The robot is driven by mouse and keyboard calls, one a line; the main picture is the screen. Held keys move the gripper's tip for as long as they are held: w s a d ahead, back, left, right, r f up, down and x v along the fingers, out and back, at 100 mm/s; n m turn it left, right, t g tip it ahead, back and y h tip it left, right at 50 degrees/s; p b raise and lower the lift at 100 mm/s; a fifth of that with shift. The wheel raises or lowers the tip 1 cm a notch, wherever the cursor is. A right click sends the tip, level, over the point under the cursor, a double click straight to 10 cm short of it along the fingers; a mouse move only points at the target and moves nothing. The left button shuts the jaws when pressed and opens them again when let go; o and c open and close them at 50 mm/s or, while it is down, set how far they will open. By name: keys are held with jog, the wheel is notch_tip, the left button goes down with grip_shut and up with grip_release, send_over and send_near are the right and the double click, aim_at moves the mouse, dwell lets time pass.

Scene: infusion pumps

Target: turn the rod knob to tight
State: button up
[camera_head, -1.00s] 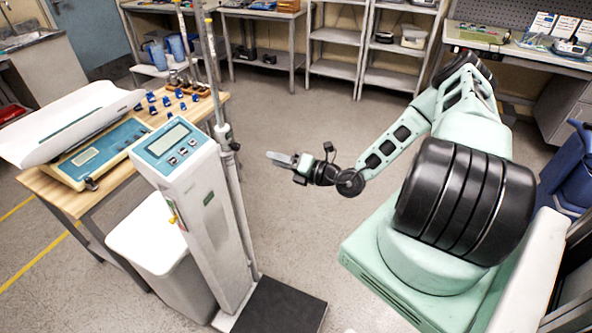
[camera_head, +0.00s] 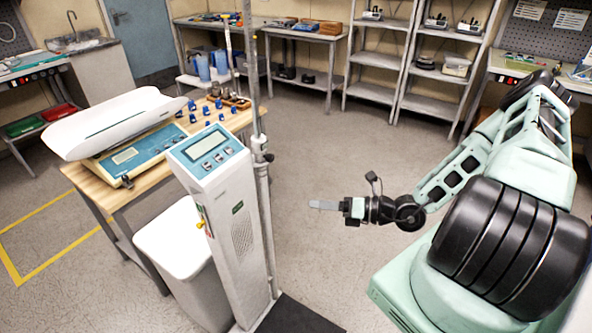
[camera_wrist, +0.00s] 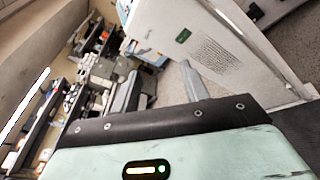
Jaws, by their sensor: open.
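The rod knob (camera_head: 268,157) is a small black knob on a collar of the thin upright metal rod (camera_head: 264,200), beside the white scale column (camera_head: 236,235) with its teal display head (camera_head: 208,155). In the wrist view a dark knob (camera_wrist: 256,12) shows at the top right, by the column. Whether it is tight or loose cannot be told. My gripper (camera_head: 314,205) is open and empty, to the right of the rod and lower in the picture than the knob, apart from it. In the wrist view the two grey fingers (camera_wrist: 160,72) stand apart with nothing between them.
A wooden table (camera_head: 90,183) with a white-tray baby scale (camera_head: 120,120) and blue parts stands left of the column. A white bin (camera_head: 180,240) is beside it. The black scale platform (camera_head: 300,318) lies at the column's foot. Floor behind my gripper is clear.

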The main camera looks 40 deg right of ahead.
aim_at(272, 159)
jog(key=s+a+f+n+g+b, duration=0.2)
jog(key=s+f+n+g+b, duration=0.1)
jog(key=s+f+n+g, duration=0.8)
jog(key=d+f+n+h+b, duration=0.3)
jog(key=d+f+n+h, duration=0.45)
jog(key=d+n, duration=0.4)
jog(key=w+d+r+n+t+h+b, duration=0.35)
jog(key=w+r+n+t, duration=0.45)
jog(key=w+n, duration=0.3)
jog(key=w+a+r+n+t+y+b, duration=0.1)
jog(key=w+a+r+n+t+y, duration=0.2)
jog(key=r, duration=0.4)
jog(key=w+a+r+n+t+y+b, duration=0.1)
jog(key=a+r+n+t+y+b, duration=0.1)
jog(key=a+r+n+t+y, duration=0.3)
jog(key=shift+m+g+h, duration=0.5)
jog(key=shift+m+g, duration=0.05)
jog(key=shift+g, duration=0.05)
jog(key=b+x, duration=0.2)
jog(key=x, duration=0.3)
jog(key=b+x, duration=0.2)
jog(key=x, duration=0.4)
jog(key=r+b+x, duration=0.1)
jog(key=b+x, duration=0.1)
jog(key=x, duration=0.3)
jog(key=shift+w+r, duration=0.1)
jog(key=shift+w, duration=0.25)
